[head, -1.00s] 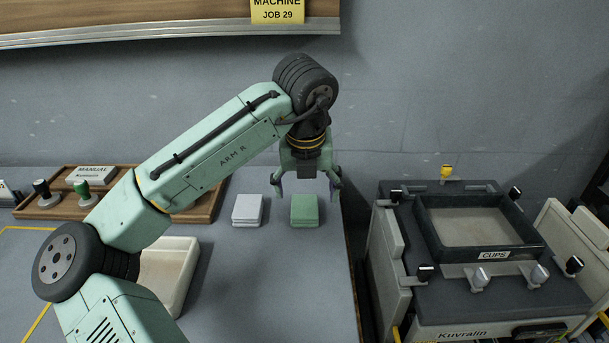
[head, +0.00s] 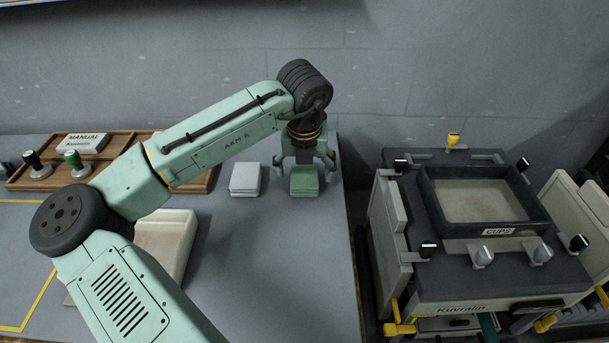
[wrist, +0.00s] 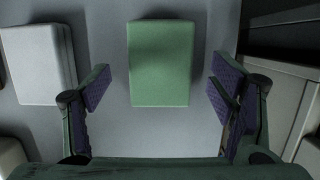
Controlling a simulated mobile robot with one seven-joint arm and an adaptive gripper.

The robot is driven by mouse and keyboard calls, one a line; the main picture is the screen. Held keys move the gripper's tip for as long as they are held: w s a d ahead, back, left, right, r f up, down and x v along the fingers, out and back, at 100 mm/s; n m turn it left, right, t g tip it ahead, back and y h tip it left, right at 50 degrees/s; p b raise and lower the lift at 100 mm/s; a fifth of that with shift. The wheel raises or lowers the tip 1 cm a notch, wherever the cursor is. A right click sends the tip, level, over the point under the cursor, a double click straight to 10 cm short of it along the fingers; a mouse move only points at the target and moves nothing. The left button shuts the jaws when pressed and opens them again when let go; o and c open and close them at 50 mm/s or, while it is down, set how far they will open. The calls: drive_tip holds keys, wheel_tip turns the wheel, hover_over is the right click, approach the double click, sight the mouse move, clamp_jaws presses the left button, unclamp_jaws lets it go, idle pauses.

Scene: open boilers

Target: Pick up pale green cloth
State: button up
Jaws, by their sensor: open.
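The pale green cloth (head: 304,181) is a folded square stack on the grey counter, near its right edge. My gripper (head: 304,162) is directly above and just behind it in the head view, pointing down. In the wrist view the cloth (wrist: 160,63) lies between the two purple-padded fingers (wrist: 160,90), with a gap on each side. The fingers are open and hold nothing. I cannot tell the exact height of the fingertips over the counter.
A folded white cloth (head: 245,179) lies just left of the green one. A cream tray (head: 170,243) and a wooden rack (head: 115,159) stand farther left. A boiler machine with a "CUPS" tray (head: 483,231) stands right, across a gap. The wall is behind.

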drive_tip(key=shift+x, duration=1.05)
drive_tip(key=shift+f, duration=0.2)
drive_tip(key=shift+c, duration=0.5)
drive_tip(key=c, duration=1.1)
